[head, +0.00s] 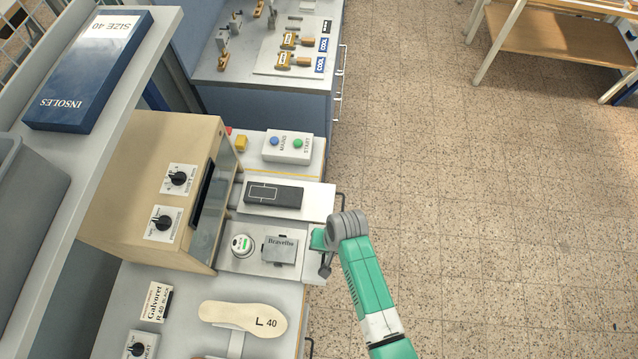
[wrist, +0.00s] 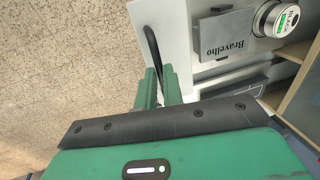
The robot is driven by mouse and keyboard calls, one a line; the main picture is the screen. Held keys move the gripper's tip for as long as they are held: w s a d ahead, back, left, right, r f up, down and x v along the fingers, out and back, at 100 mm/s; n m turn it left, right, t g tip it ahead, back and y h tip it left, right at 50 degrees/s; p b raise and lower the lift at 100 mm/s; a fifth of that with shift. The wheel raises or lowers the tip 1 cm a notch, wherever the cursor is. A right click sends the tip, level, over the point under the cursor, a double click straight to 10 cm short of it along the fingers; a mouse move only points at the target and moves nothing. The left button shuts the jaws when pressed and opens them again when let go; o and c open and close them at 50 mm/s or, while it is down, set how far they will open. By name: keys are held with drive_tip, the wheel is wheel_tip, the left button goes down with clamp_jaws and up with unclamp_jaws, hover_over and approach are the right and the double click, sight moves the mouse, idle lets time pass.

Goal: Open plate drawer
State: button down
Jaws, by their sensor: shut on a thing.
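The plate drawer (head: 228,262) is a light grey tray in the stamping machine's lower front. It holds a grey plate marked Bravelho (head: 280,250), which also shows in the wrist view (wrist: 222,34). Beside the plate is a round tin labelled Black (head: 241,244). The drawer's dark handle (head: 325,269) sticks out toward the floor side. My green gripper (head: 319,240) is shut on this handle; in the wrist view the handle (wrist: 152,42) runs between the two fingers (wrist: 160,87). The gripped part of the handle is hidden by the fingers.
Just above is a white tray (head: 322,200) with a black pad (head: 273,194) and its own handle (head: 341,203). A button box (head: 288,147) stands behind. An insole (head: 243,317) lies on the near bench. Open floor (head: 480,220) lies to the right.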

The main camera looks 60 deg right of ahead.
drive_tip(key=c, duration=1.5)
unclamp_jaws()
drive_tip(key=r, duration=0.2)
drive_tip(key=s+r, duration=0.1)
drive_tip(key=r, duration=0.4)
drive_tip(key=shift+s+d+r, duration=0.2)
drive_tip(key=shift+d+r, duration=0.1)
drive_tip(key=shift+r, duration=0.05)
